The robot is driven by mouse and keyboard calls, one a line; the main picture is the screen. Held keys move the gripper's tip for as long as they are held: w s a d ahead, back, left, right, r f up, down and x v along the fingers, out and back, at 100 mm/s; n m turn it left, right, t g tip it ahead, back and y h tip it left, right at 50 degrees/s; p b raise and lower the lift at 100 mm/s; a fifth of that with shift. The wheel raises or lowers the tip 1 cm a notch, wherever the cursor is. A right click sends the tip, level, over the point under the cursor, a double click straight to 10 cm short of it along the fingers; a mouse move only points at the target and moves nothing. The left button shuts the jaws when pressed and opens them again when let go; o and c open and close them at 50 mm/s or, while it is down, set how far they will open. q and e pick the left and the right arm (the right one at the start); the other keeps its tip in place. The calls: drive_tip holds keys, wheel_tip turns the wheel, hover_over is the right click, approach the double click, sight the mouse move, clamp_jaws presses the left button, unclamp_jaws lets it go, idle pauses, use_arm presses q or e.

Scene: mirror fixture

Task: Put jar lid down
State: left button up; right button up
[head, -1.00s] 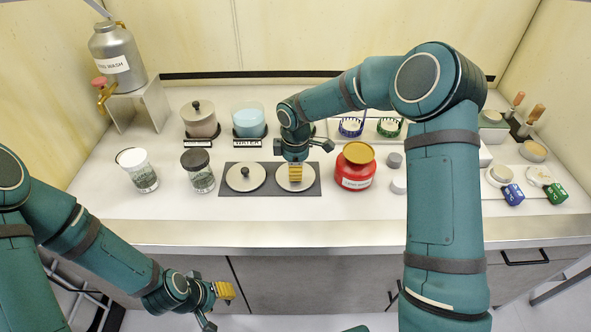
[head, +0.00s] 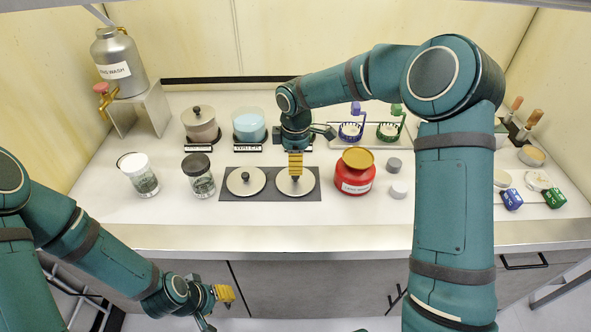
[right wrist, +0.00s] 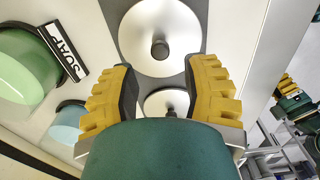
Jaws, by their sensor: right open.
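Two round pale metal lids with dark knobs lie flat on a dark grey mat (head: 270,198), the left lid (head: 246,181) and the right lid (head: 296,186). My right gripper (head: 295,179) is over the right lid and points down at it. In the right wrist view the open fingers (right wrist: 160,65) hold nothing. The near lid (right wrist: 163,20) and its knob lie just past the fingertips; the other lid (right wrist: 172,97) shows farther off between the fingers. My left gripper (head: 222,294) is low in front of the counter; its opening cannot be told.
A red jar with a yellow lid (head: 356,180) stands close right of the mat. Glass jars (head: 199,180) (head: 140,178) stand left. Behind are a grey-brown jar (head: 201,127), a blue jar (head: 249,126) and a green jar (right wrist: 25,65). The front strip of counter is clear.

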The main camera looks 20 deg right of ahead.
wheel_tip(320, 180, up, 6)
drive_tip(key=shift+r+p, duration=0.25)
drive_tip(key=shift+p, duration=0.1)
idle(0.4)
